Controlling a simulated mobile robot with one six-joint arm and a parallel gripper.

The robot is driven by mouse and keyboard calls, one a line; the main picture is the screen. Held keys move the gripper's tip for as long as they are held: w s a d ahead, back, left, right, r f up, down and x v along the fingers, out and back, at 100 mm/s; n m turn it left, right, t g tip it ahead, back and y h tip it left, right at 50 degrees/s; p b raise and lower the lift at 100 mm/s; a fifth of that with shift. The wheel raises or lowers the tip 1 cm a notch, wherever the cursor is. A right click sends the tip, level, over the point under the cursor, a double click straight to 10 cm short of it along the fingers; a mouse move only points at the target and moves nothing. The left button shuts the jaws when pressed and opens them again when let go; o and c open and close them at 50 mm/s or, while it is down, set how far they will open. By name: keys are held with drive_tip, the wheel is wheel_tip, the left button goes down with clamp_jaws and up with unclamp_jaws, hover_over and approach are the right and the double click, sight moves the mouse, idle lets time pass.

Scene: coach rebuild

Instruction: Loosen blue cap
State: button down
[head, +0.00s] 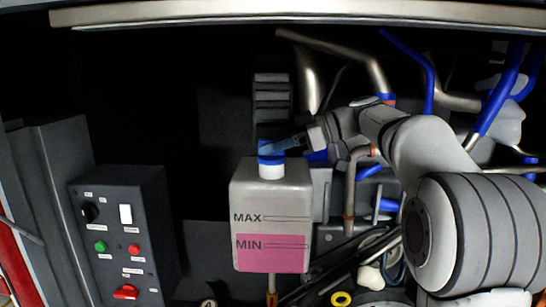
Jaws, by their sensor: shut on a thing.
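The blue cap (265,159) sits on the white neck of a translucent grey tank (271,200) in the middle of the head view. The tank stands upright, carries MAX and MIN marks, and holds pink fluid around the MIN mark. My gripper (272,148) reaches in from the right and is shut on the blue cap. Its fingers hide the top and right part of the cap. I cannot tell whether the cap has turned on the neck.
A black control box (122,235) with a white switch and green and red buttons stands at the left. Metal pipes and blue hoses (498,90) crowd the right side. A yellow ring (341,299) lies at the bottom. A pale beam (300,12) crosses the top.

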drive_tip(key=shift+n+g+h+p, duration=0.6)
drive_tip(key=shift+n+g+p, duration=1.55)
drive_tip(key=shift+g, duration=0.65)
drive_tip(key=shift+r, duration=0.1)
drive_tip(key=shift+s+n, duration=0.15)
drive_tip(key=shift+n, duration=0.1)
drive_tip(key=shift+s+r+n+g+h+p, duration=0.35)
drive_tip(key=shift+s+g+p, duration=0.2)
drive_tip(key=shift+p, duration=0.9)
drive_tip(key=shift+s, duration=0.15)
drive_tip(key=c, duration=1.5)
unclamp_jaws()
drive_tip(key=o, duration=0.4)
drive_tip(key=shift+w+a+f, duration=0.1)
drive_tip(key=shift+w+f, duration=0.15)
drive_tip(key=shift+w, duration=0.05)
